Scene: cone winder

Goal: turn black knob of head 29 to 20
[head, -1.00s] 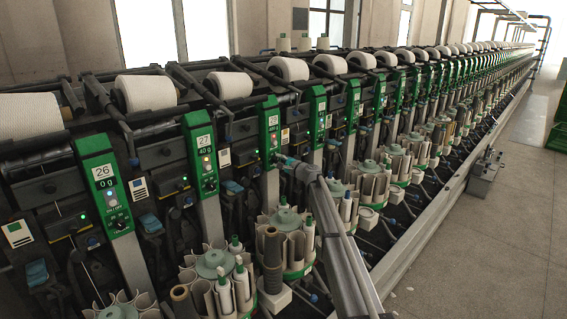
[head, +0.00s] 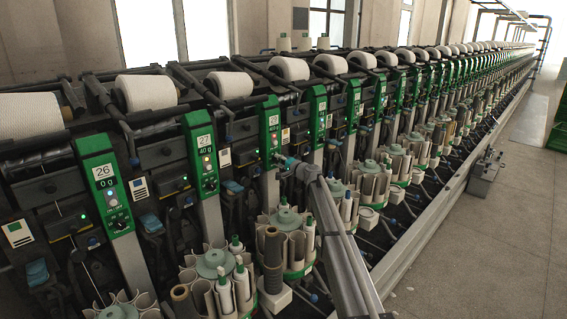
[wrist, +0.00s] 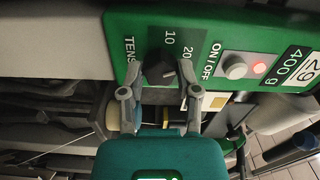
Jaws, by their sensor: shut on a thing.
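The green panel of head 29 (wrist: 200,20) fills the top of the wrist view, lying sideways, with "29" and "400 g" on its display at the right. Its black knob (wrist: 157,69) sits by the printed marks 10 and 20. My gripper (wrist: 160,76) has one finger on each side of the knob and is shut on it. I cannot tell exactly which mark the knob points at. In the head view my gripper (head: 279,159) is at the lower part of a green panel (head: 269,122); the knob there is hidden or too small to see.
Panels 26 (head: 103,180) and 27 (head: 201,150) stand to the left. Bobbin magazines (head: 285,219) stand below. The aisle floor (head: 480,240) at right is mostly clear.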

